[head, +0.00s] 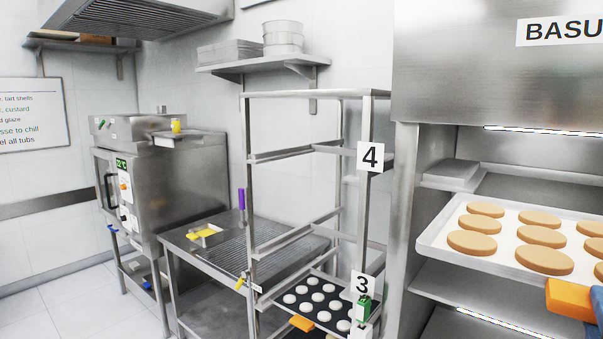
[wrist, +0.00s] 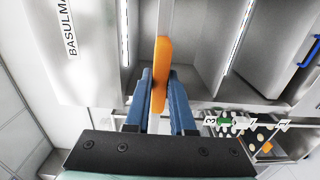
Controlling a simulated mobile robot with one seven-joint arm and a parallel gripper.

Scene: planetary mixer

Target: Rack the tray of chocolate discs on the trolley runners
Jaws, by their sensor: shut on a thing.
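A pale tray (head: 432,238) carries several large tan discs. It is level in the right of the head view, and its right part is cut off. My gripper (wrist: 160,88) is shut on its orange handle (head: 573,298), with a blue finger at either side of the handle in the wrist view. There the tray shows only edge-on (wrist: 165,20). The open-frame trolley (head: 247,160) stands left of the tray, with bare runners (head: 292,155) near the label 4. A lower tray of small white discs (head: 317,301) sits in the trolley near the label 3. I see no dark brown discs.
A steel cabinet (head: 405,180) with lit shelves stands behind the held tray. A wire-topped table (head: 275,250) and a steel oven (head: 180,180) are left of the trolley. A wall shelf (head: 265,65) hangs above.

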